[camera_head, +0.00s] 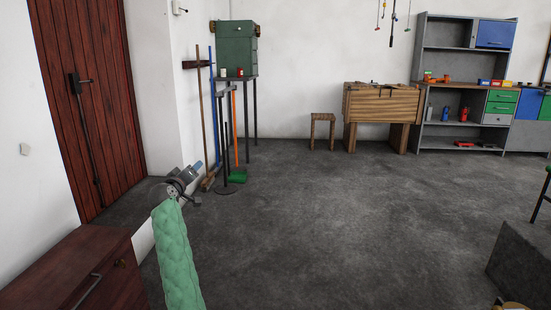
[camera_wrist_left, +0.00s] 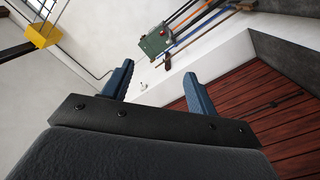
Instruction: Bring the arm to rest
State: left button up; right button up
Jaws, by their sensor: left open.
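My left arm, in a green padded sleeve, rises from the bottom of the head view. Its left gripper (camera_head: 196,168) is held out in front of the white wall corner, beside the brooms in the picture. In the left wrist view the two blue fingers of the left gripper (camera_wrist_left: 158,76) stand apart with nothing between them. Beyond them are white wall and, to the right, the red-brown plank door (camera_wrist_left: 270,105). My right gripper is not in view.
A dark red cabinet (camera_head: 75,265) stands at the lower left, near my left arm. Brooms (camera_head: 206,120) lean by a green chest (camera_head: 236,48) on a stand. A wooden workbench (camera_head: 381,103) and shelves (camera_head: 466,70) line the back. The middle floor is clear.

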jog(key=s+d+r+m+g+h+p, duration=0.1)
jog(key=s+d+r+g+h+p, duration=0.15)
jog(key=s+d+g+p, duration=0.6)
pick_arm(q)
jog(key=s+d+f+m+g+p, duration=0.1)
jog(key=s+d+m+g+p, duration=0.2)
jog(key=s+p, duration=0.6)
jog(key=s+d+f+m+g+p, duration=0.2)
jog(key=s+d+g+p, duration=0.5)
jog(key=s, duration=3)
jog(key=s+d+f+m+g+p, duration=0.1)
jog(key=s+d+m+g+p, duration=0.2)
jog(key=s+p, duration=1)
jog(key=s+d+g, duration=0.2)
jog(key=s+d, duration=0.1)
jog(key=s, duration=0.8)
jog(key=shift+f+m+g+y, duration=0.3)
jog(key=shift+g+y, duration=0.1)
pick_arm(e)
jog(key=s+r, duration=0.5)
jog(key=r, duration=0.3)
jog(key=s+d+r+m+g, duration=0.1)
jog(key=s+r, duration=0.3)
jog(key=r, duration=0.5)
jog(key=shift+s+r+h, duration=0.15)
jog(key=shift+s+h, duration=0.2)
